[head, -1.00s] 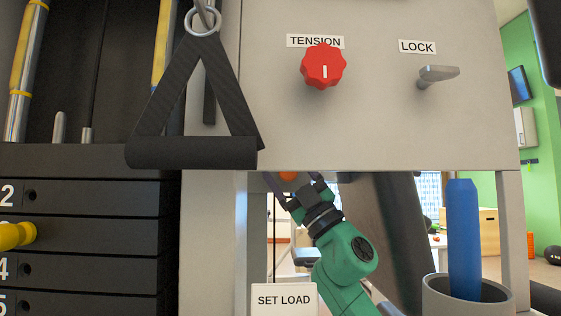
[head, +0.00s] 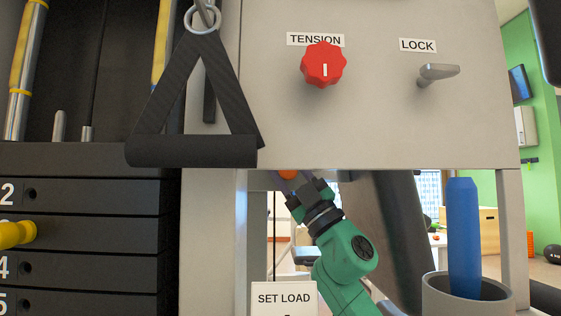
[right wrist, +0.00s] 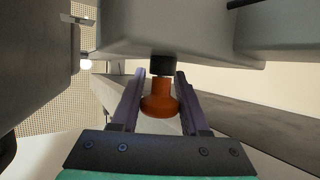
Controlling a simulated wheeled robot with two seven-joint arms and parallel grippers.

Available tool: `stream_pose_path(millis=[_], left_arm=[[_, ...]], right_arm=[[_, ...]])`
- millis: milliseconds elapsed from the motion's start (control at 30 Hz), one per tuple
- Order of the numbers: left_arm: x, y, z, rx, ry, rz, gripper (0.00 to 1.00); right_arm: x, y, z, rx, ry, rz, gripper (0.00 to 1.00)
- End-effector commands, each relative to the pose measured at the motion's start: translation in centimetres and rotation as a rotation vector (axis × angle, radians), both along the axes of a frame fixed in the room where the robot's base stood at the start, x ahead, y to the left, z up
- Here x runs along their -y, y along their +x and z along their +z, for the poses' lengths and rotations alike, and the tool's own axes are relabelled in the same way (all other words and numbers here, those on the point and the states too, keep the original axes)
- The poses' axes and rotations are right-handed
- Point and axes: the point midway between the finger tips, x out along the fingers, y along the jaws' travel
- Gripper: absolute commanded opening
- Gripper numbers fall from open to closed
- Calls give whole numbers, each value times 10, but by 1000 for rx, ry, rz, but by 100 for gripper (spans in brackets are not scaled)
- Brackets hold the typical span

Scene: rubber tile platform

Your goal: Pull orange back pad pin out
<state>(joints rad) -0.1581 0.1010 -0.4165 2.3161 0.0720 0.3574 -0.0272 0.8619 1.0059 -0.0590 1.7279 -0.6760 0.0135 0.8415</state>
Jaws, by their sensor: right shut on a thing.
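The orange pin (right wrist: 160,98) has a rounded knob and a narrower neck running into a black collar (right wrist: 162,66) in the right wrist view. A small part of the orange knob (head: 288,174) shows in the head view, just under the lower edge of the grey panel. My right gripper (right wrist: 158,88) comes up from below, its two fingers shut on the orange pin, one on each side. It also shows in the head view (head: 287,181), with the fingertips partly hidden by the panel. My left gripper is in neither view.
The grey panel (head: 380,130) above carries a red tension knob (head: 323,65) and a lock lever (head: 438,73). A black strap handle (head: 195,151) hangs at left, beside the weight stack (head: 90,195) with a yellow pin (head: 14,235).

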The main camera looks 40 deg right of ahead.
Motion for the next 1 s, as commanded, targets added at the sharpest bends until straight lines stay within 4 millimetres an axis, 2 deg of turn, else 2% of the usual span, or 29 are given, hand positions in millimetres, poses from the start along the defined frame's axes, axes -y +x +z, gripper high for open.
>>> stream_pose_path(millis=[700,1000], left_arm=[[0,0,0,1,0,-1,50],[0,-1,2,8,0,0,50]], right_arm=[[-1,0,-1,-1,-2,1,0],[-15,-18,-1,-1,-3,1,0]])
